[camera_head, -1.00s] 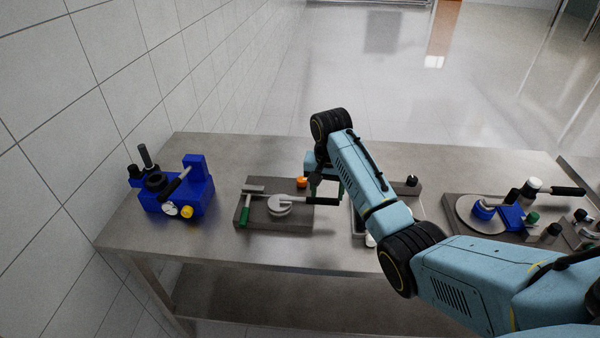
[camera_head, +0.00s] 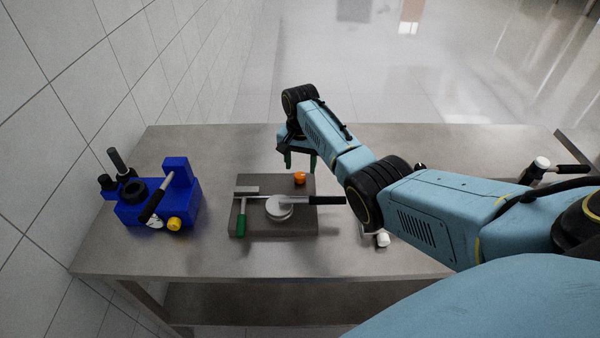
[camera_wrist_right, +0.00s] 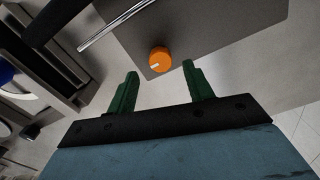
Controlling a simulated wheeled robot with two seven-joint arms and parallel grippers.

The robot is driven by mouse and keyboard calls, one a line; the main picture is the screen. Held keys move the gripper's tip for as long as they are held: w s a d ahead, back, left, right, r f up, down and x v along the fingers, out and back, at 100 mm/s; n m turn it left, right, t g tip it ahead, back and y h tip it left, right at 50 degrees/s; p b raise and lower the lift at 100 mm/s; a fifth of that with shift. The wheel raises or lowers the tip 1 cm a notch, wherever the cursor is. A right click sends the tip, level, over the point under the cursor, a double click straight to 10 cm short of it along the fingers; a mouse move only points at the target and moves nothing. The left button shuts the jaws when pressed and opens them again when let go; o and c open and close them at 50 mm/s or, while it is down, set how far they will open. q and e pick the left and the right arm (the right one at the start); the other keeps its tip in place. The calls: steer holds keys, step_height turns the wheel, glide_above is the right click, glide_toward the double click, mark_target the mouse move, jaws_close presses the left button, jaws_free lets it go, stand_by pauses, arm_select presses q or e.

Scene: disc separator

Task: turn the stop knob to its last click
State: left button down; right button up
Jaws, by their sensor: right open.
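The orange knob (camera_head: 299,178) sits at the far edge of a dark base plate (camera_head: 300,225) on the table. In the right wrist view the knob (camera_wrist_right: 160,59) shows a white mark on its top and lies just beyond the fingertips, near the gap between them. My right gripper (camera_head: 300,163) is open and empty, with green fingers above and slightly behind the knob. It also shows in the right wrist view (camera_wrist_right: 160,70), its fingers apart and not touching the knob. My left gripper is not in view.
The same plate carries a grey disc (camera_head: 279,207) with a black-handled lever (camera_head: 327,200) and a green-handled lever (camera_head: 241,225). A blue fixture (camera_head: 178,200) stands at the left by the tiled wall. The table (camera_head: 225,150) is bare behind the plate.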

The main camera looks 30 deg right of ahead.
mark_target(300, 174)
step_height(300, 174, down, 3)
steer(key=shift+r, duration=0.15)
steer(key=shift+f+b, duration=0.3)
steer(key=shift+b, duration=0.05)
steer(key=shift+f, duration=0.15)
steer(key=shift+c, duration=0.7)
steer(key=c, duration=0.8)
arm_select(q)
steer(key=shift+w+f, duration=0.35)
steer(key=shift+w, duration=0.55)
arm_select(e)
steer(key=shift+c, duration=0.2)
